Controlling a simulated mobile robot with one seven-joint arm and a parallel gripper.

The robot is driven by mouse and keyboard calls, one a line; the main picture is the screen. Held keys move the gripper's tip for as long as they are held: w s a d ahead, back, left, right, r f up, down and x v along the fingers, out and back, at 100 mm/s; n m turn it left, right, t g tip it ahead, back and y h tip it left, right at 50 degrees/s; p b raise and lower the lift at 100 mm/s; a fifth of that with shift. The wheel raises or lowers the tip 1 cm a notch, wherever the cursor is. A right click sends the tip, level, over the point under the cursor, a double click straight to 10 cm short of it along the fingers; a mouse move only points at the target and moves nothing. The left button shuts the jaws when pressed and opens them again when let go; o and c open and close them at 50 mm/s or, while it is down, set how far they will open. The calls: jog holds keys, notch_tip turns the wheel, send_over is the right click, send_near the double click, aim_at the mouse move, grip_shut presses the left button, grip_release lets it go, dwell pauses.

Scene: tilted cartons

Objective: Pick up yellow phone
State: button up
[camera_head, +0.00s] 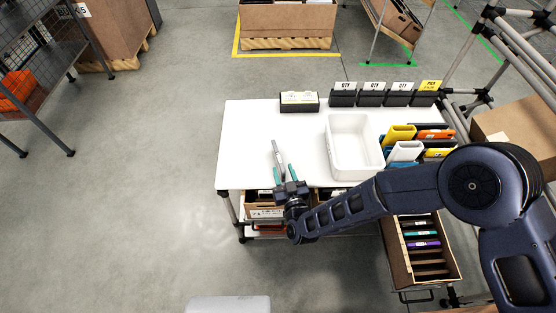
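A yellow phone-like item (399,133) stands in a group of coloured items at the right of the white table. A second, yellow-orange one (438,153) shows lower right, partly hidden by my arm. I cannot tell which is the yellow phone. My gripper (284,160) is over the table's front left part, well left of these items.
A white bin (352,146) stands between my gripper and the coloured items. Black boxes (371,97) line the back edge. A tilted carton (402,262) with dark, teal and purple items is below right; another (262,213) is under the front edge. The table's left part (245,135) is clear.

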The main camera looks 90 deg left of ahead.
aim_at(280, 159)
jog(key=x, duration=0.5)
jog(key=shift+r, duration=0.15)
grip_shut()
